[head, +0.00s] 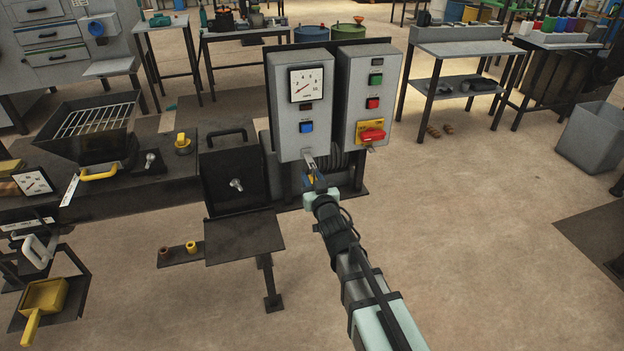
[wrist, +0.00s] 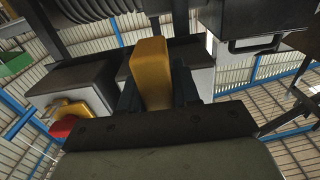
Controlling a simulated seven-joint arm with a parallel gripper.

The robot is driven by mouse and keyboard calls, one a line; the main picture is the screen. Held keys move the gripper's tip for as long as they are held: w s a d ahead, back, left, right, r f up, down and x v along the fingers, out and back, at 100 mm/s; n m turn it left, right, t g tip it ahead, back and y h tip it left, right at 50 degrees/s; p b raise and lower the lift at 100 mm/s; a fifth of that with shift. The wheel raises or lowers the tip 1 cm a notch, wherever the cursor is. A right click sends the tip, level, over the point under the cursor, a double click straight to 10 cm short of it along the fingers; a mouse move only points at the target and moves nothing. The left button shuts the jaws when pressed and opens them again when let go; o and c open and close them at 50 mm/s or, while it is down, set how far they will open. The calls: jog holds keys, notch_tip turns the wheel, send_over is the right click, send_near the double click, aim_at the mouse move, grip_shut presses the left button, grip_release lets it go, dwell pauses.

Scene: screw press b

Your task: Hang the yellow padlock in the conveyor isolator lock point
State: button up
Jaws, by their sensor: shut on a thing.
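The yellow padlock (wrist: 152,72) is between the two dark fingers of my gripper (wrist: 153,90) in the wrist view, its blocky body showing. In the head view my gripper (head: 316,178) is in front of the lower edge of the left grey control box, and mostly hides the padlock. The isolator is a red rotary handle (head: 372,136) on a yellow plate (head: 362,127), low on the right grey box. My gripper is below and left of it, apart from it. The isolator also shows at the left of the wrist view (wrist: 65,127). The lock hole is too small to make out.
The left grey box (head: 302,120) carries a dial and a blue button. The right box (head: 375,80) has green and red buttons. A dark press body (head: 233,165) with a plate stands to the left. Open floor (head: 480,210) lies to the right.

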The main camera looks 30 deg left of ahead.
aim_at(315, 179)
grip_shut()
jog(key=shift+o, duration=1.7)
grip_release()
grip_shut()
jog(key=shift+r, duration=0.2)
jog(key=shift+r, duration=0.65)
jog(key=shift+r, duration=0.15)
jog(key=shift+v, duration=1.55)
jog(key=shift+v, duration=1.65)
